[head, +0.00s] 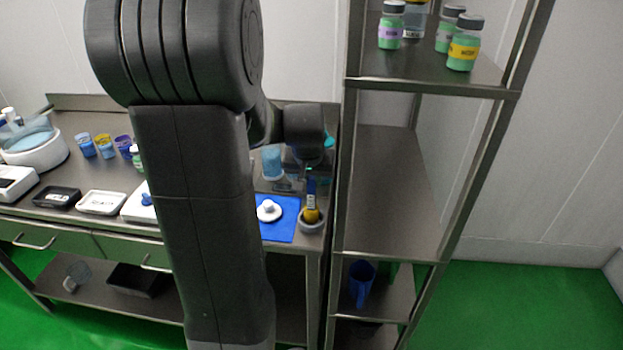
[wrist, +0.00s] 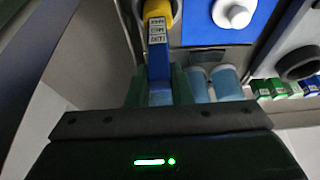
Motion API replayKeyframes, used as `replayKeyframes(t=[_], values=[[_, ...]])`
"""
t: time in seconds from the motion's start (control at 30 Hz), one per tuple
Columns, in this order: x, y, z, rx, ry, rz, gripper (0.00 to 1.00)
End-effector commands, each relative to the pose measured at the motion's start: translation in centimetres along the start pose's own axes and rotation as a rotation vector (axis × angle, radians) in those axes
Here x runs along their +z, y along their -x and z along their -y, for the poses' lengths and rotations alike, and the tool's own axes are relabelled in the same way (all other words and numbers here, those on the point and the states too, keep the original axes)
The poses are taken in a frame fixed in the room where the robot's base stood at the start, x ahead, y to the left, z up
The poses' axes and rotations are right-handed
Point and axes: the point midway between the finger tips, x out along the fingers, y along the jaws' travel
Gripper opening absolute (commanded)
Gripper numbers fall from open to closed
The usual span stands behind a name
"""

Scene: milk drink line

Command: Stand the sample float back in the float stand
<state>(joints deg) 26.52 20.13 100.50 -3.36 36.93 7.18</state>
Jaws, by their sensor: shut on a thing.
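The sample float has a yellow lower body (head: 312,215) and a blue labelled stem; in the wrist view its yellow part (wrist: 157,10) is at the top edge. My gripper (head: 311,179) is shut on the blue stem, with green fingers on both sides in the wrist view (wrist: 158,90). The float looks upright, its yellow end at the opening of the round grey float stand (head: 311,229). I cannot tell whether it rests on the stand's bottom. The stand is mostly outside the wrist view.
A blue mat (head: 283,232) with a white knobbed lid (head: 268,211) lies left of the stand. A light-blue cup (head: 271,163) stands behind. A steel shelf rack (head: 430,255) with bottles on top rises close on the right. My arm hides part of the bench.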

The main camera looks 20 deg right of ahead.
Motion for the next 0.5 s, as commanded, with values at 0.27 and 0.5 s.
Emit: replayKeyframes(t=[0.27, 0.5], values=[[0.1, -0.26, 0.0, 0.0, 0.0, 0.0, 0.0], [0.3, -0.72, 0.0, 0.0, 0.0, 0.0, 0.0]])
